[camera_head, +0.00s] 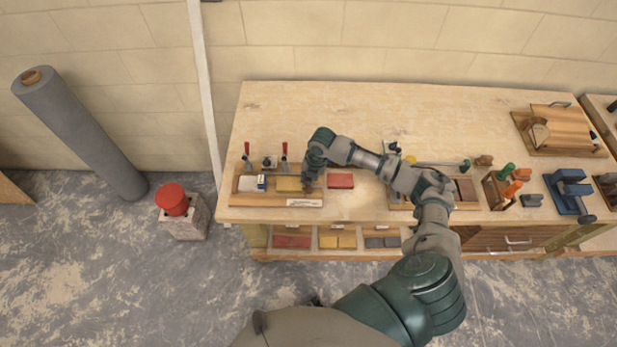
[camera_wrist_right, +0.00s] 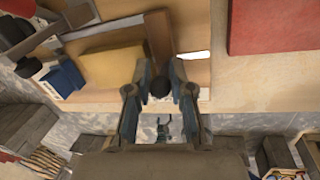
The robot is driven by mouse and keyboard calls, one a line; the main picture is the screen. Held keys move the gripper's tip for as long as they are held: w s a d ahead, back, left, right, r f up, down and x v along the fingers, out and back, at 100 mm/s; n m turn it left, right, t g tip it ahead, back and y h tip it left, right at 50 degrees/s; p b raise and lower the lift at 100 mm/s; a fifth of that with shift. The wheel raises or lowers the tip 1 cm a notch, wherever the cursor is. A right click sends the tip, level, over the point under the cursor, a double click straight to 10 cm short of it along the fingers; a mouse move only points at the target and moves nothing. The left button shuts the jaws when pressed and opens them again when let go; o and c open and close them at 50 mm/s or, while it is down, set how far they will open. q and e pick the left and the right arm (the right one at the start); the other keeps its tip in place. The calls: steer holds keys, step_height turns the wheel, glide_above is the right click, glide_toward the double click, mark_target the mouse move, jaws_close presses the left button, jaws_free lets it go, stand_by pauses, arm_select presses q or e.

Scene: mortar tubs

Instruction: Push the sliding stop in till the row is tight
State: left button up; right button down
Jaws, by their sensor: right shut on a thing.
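A wooden fixture (camera_head: 240,200) lies at the left front of the bench. In it sit a pale block with a blue part (camera_head: 262,183) and a yellow block (camera_head: 289,184). The yellow block also shows in the wrist view (camera_wrist_right: 112,66). The brown wooden sliding stop (camera_wrist_right: 160,38) stands at the yellow block's right end; whether they touch is hard to tell. My right gripper (camera_head: 310,183) is over the fixture's right end. In the wrist view its fingers (camera_wrist_right: 160,80) are shut on the stop's dark round knob (camera_wrist_right: 158,90). My left gripper is not in view.
A red block (camera_head: 340,181) lies on the bench just right of the fixture. Two red-handled clamps (camera_head: 285,150) stand behind the blocks. Tools and a blue vise (camera_head: 570,189) are at the right. The back middle of the bench is clear.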

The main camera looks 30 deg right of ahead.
mark_target(294, 183)
steer(key=shift+w+a+p, duration=0.1)
steer(key=shift+w+a, duration=0.25)
steer(key=shift+a, duration=0.35)
steer(key=shift+w+a+p, duration=0.15)
steer(key=shift+w+a, duration=0.2)
steer(key=shift+a, duration=0.3)
steer(key=shift+w+a+p, duration=0.1)
steer(key=shift+w+a, duration=0.25)
steer(key=shift+a, duration=0.35)
steer(key=c, duration=1)
jaws_free()
steer(key=shift+d+r, duration=0.1)
steer(key=shift+r, duration=0.05)
steer(key=shift+r, duration=0.35)
steer(key=r, duration=0.3)
steer(key=s+d+r, duration=0.1)
steer(key=r, duration=0.6)
steer(key=shift+s+d+r, duration=0.2)
steer(key=shift+d+r, duration=0.1)
steer(key=shift+r, duration=0.05)
